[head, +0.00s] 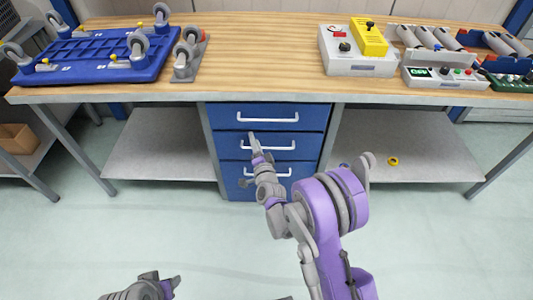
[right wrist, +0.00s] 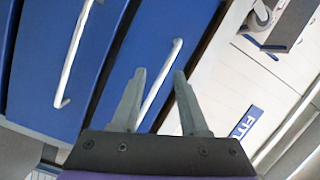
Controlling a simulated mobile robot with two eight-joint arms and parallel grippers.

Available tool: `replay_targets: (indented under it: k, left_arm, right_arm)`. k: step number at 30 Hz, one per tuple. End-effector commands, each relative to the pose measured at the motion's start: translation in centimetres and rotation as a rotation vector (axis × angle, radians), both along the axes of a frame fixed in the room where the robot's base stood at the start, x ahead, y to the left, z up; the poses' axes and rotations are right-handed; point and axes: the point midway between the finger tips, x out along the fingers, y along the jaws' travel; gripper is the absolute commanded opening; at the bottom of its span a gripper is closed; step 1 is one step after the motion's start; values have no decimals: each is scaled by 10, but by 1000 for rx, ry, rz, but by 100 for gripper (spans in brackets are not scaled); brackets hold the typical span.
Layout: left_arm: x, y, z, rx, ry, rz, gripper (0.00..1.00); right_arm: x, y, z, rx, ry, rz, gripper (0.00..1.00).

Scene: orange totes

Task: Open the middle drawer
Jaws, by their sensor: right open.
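The blue drawer unit under the bench has three shut drawers. The middle drawer (head: 305,153) is flush, with a white bar handle (head: 282,147). My right gripper (head: 250,160) is in front of the left part of the middle drawer and hides some of its face. In the right wrist view its two fingers (right wrist: 155,98) are spread and empty, and a white handle (right wrist: 176,50) shows beyond and between them. I cannot tell from that view which drawer that handle is on, or whether it is touched. My left gripper (head: 172,284) is low at the bottom edge, away from the drawers.
The top drawer (head: 232,108) is just under the wooden bench top (head: 260,60). Grey shelves (head: 160,155) lie on both sides of the drawer unit, and a small yellow ring (head: 393,161) is on the right one. A blue wheeled dolly (head: 85,58) and control boxes stand on the bench.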

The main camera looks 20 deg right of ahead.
Motion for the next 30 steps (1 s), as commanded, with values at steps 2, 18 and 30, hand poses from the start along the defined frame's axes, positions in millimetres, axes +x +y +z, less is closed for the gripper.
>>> replay_targets:
  k: [2,18,30]
  left_arm:
    - [1,0,-20,0,7,0,50]
    - [3,0,-52,0,18,0,50]
    - [3,0,-53,0,19,0,50]
  right_arm:
    - [6,-6,-50,91,-66,-53,44]
    - [-8,-41,-164,359,-285,-229,44]
    - [60,-61,-150,356,-283,-227,44]
